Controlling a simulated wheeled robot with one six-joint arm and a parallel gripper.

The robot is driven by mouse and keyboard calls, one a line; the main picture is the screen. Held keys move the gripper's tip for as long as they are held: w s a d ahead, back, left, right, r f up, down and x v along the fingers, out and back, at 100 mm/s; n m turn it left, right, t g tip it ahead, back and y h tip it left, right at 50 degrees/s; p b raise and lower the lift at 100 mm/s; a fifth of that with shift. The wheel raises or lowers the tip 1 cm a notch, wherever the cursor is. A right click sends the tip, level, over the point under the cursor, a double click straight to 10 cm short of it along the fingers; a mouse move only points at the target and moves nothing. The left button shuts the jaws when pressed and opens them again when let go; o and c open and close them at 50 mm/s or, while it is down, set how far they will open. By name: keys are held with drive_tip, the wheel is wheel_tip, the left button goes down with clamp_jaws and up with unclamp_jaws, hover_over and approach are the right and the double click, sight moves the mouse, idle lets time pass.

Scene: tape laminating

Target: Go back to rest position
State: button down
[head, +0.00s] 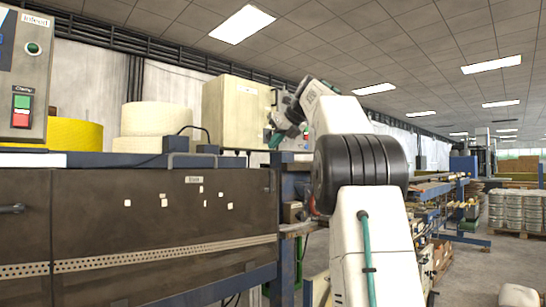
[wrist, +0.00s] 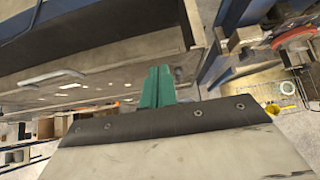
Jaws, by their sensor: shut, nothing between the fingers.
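My gripper (wrist: 157,87) shows in the wrist view as two green fingers side by side, closed together with nothing between them. In the head view my white arm rises at the centre and bends toward the machine. There the gripper end (head: 275,137) is small and partly hidden, in front of a beige control box (head: 236,112). The fingers look apart from any object. The dark machine front (head: 130,225) is left of my arm in the head view, and its panel (wrist: 100,60) also shows beyond the fingers in the wrist view.
Yellow (head: 75,134) and cream (head: 153,119) rolls stand on the machine at the left. A control panel with green and red buttons (head: 21,110) is at the far left. Racks (head: 440,190) and stacked silvery containers (head: 515,210) are at the right, with open floor (head: 470,275) before them.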

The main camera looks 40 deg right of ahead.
drive_tip(key=shift+s+r, duration=0.25)
drive_tip(key=shift+r, duration=0.55)
drive_tip(key=shift+s+r, duration=0.2)
drive_tip(key=shift+r, duration=0.6)
